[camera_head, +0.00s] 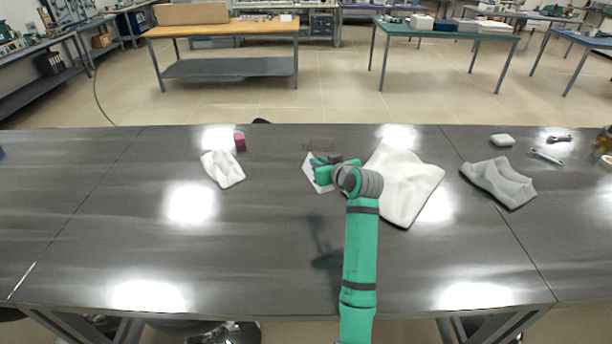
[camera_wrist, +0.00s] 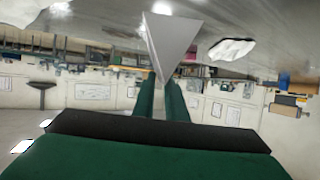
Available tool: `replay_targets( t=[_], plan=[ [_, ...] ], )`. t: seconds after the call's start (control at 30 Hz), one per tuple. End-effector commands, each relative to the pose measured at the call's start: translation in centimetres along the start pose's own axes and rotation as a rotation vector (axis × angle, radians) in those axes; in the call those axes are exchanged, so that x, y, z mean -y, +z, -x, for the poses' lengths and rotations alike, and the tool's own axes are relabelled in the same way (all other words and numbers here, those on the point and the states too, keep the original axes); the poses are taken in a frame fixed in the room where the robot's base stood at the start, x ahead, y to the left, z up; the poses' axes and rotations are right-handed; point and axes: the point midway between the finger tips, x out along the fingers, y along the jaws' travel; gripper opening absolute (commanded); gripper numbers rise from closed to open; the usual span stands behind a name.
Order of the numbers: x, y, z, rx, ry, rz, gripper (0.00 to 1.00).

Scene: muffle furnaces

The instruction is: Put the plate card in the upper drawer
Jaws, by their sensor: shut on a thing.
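My gripper (camera_head: 330,170) is above the dark table, in the middle of the head view. It is shut on a white card (camera_head: 310,173), which I take to be the plate card. The card shows as a pale, pointed, folded shape between the two green fingers in the wrist view (camera_wrist: 170,42). My gripper hides part of it in the head view. A shadow of the arm lies on the table below. I cannot make out the upper drawer in either view.
White crumpled cloths lie left (camera_head: 222,168) and right (camera_head: 405,190) of my gripper. A grey cloth (camera_head: 498,182) lies farther right, near a wrench (camera_head: 545,156). A small dark red object (camera_head: 240,142) stands at the back left. The front of the table is clear.

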Motion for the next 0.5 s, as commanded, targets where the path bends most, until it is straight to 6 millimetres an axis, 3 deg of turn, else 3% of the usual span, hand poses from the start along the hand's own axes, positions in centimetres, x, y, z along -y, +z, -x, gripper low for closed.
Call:
replay_targets(
  t=[0.13,0.3,0.5],
  plan=[
    [-0.2,0.1,-3.6,0.003,-0.001,0.000,0.00],
    [-0.3,2.0,-6.8,0.002,-0.002,-0.002,0.00],
    [-0.6,3.2,-9.0,0.001,0.000,-0.001,0.00]
  ],
)
